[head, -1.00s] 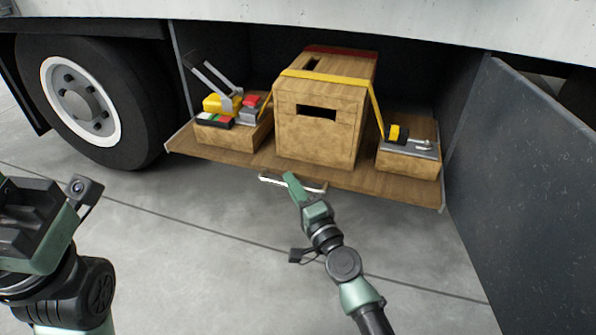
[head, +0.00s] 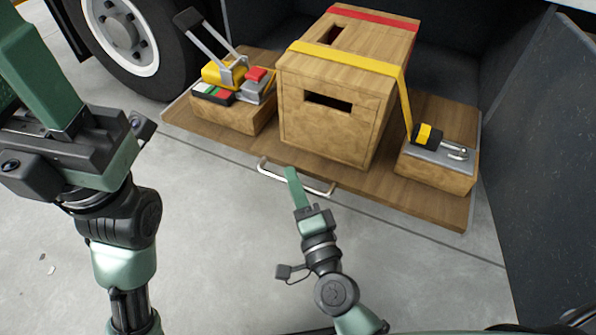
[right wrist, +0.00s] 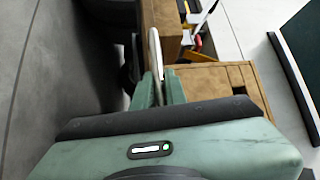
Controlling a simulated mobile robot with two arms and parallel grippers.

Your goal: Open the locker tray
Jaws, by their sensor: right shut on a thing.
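The locker tray (head: 428,200) is a brown wooden board, pulled out from the opening under the truck. Its pale metal bar handle (head: 318,187) is on the front edge; it also shows in the right wrist view (right wrist: 155,50). My right gripper (head: 291,177) is shut on the handle near its middle, and its fingers (right wrist: 160,88) flank the bar in the right wrist view. My left gripper (head: 40,75) is raised at the upper left, away from the tray. Its fingertips do not show clearly.
A large wooden crate (head: 330,120) with yellow and red straps stands mid-tray. An open box (head: 235,115) of tools is left of it, a smaller box (head: 437,170) right. A truck wheel (head: 125,40) is at left, a dark panel (head: 545,150) at right.

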